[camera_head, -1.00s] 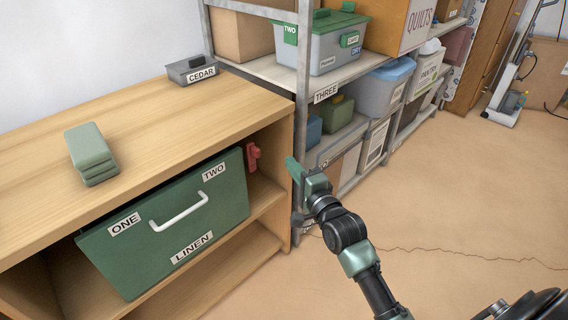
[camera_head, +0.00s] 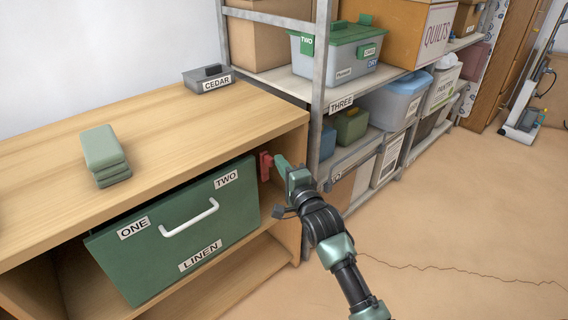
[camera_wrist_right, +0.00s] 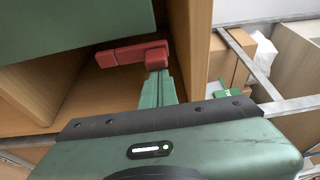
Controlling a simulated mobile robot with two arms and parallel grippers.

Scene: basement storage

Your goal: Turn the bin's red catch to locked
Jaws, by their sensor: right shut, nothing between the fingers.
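The green LINEN bin (camera_head: 165,235) sits in the wooden shelf unit, its white handle facing out. The red catch (camera_head: 265,166) is at the shelf's right upright, beside the bin's upper right corner. In the right wrist view the red catch (camera_wrist_right: 130,54) has a block at its right end and an arm reaching left beneath the green bin (camera_wrist_right: 75,25). My right gripper (camera_head: 279,162) is shut and empty, its fingertips right at the catch. In the right wrist view the closed fingers (camera_wrist_right: 158,82) meet or nearly meet the catch block; contact is unclear. My left gripper is not in view.
Folded green cloths (camera_head: 104,153) and a grey CEDAR box (camera_head: 207,80) rest on the wooden top (camera_head: 160,120). A metal rack (camera_head: 322,75) with boxes and bins stands close at the right of the unit.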

